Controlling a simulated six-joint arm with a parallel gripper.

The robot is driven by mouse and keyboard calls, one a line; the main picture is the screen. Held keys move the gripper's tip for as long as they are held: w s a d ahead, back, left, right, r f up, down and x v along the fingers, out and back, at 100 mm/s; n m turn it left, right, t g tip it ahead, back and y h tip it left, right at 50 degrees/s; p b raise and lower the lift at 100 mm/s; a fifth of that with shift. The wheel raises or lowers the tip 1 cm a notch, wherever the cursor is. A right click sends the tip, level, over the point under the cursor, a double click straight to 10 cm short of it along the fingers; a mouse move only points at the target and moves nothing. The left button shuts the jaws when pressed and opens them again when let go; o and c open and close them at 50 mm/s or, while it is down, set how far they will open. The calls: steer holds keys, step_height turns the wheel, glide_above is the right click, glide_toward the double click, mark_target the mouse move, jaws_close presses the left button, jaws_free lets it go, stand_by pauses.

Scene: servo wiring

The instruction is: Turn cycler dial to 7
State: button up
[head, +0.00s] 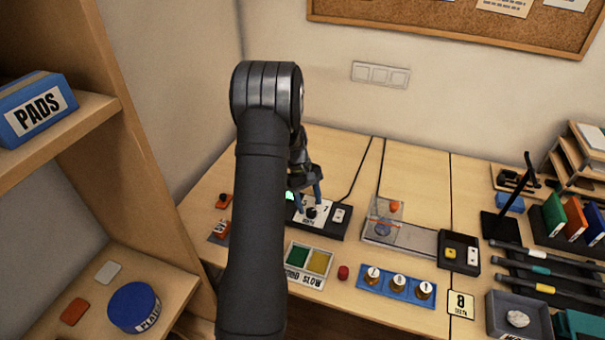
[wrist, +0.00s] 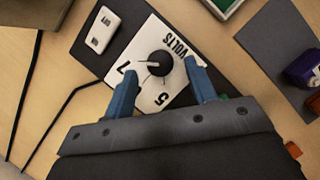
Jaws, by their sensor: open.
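The cycler (head: 328,222) is a dark box with a white dial plate on the table, partly behind my arm in the head view. In the wrist view its white plate (wrist: 147,38) reads "VOLTS" upside down, with a 7 and a 5 on the side nearer my gripper. The round black dial knob (wrist: 160,63) sits on the plate; it also shows in the head view (head: 311,213). I cannot tell for sure where the knob points. My gripper (wrist: 161,86) is open, its two blue fingers on either side of the knob, apart from it.
A white rocker switch (wrist: 102,30) is on the cycler beside the plate. A tray with green and yellow pads (head: 308,262), a red button (head: 343,272) and a clear-covered fixture (head: 400,232) stand nearby. A shelf unit (head: 130,130) rises at left. Dark cables run over the table.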

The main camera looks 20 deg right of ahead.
steer(key=v, duration=1.5)
steer(key=shift+r, duration=0.15)
steer(key=x, duration=1.7)
steer(key=shift+s+f, duration=0.1)
steer(key=shift+f, duration=0.15)
steer(key=shift+r, duration=0.1)
